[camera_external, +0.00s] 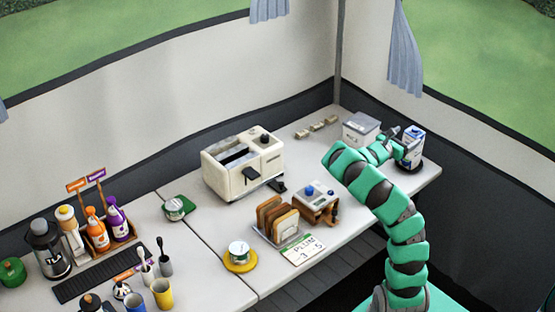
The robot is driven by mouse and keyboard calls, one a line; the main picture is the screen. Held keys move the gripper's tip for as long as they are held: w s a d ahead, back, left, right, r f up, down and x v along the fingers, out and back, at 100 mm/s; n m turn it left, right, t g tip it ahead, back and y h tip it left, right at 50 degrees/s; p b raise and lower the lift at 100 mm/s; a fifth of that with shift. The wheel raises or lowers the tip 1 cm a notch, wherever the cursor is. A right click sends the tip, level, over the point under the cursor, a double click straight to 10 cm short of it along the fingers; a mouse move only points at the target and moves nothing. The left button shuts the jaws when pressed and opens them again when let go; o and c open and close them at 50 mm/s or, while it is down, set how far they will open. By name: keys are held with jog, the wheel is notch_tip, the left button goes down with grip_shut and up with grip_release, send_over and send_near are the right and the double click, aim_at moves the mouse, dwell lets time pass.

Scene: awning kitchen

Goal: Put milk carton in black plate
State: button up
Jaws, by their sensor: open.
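A small white and blue carton (413,134), which looks like the milk carton, stands upright near the far right end of the counter. A dark, low shape (409,163) shows at its foot; it may be the black plate, but it is too small to be sure. My gripper (398,142) is open and reaches the carton's left side. I cannot tell whether its fingers touch the carton or only stand beside it. The carton's lower left side is partly hidden by my gripper.
A white box (361,129) stands close to the left of my gripper. A cream toaster (243,163), a toast rack (278,217) and a small device (316,199) stand further left. Bottles and cups crowd the left end. The counter's right edge is close to the carton.

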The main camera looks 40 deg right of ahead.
jog(key=shift+a+p, duration=0.6)
jog(key=shift+a, duration=2.4)
jog(key=w+a+r+m+t+y, duration=0.45)
jog(key=a+r+m, duration=0.3)
jog(key=a, duration=0.45)
jog(key=w+a+r+m+t+y, duration=0.3)
jog(key=w+a+r+m+y, duration=0.25)
jog(key=a+r, duration=0.45)
jog(key=s+a+r+m+t+y, duration=0.2)
jog(key=a+r+t+y, duration=0.2)
jog(key=a+r, duration=0.5)
jog(key=s+a+r+m+t+y, duration=0.3)
jog(key=a+r, duration=0.6)
jog(key=r, duration=0.7)
jog(key=shift+s+t+y, duration=0.3)
jog(key=shift+t+y, duration=0.15)
jog(key=shift+y, duration=0.05)
jog(key=shift+r, duration=0.15)
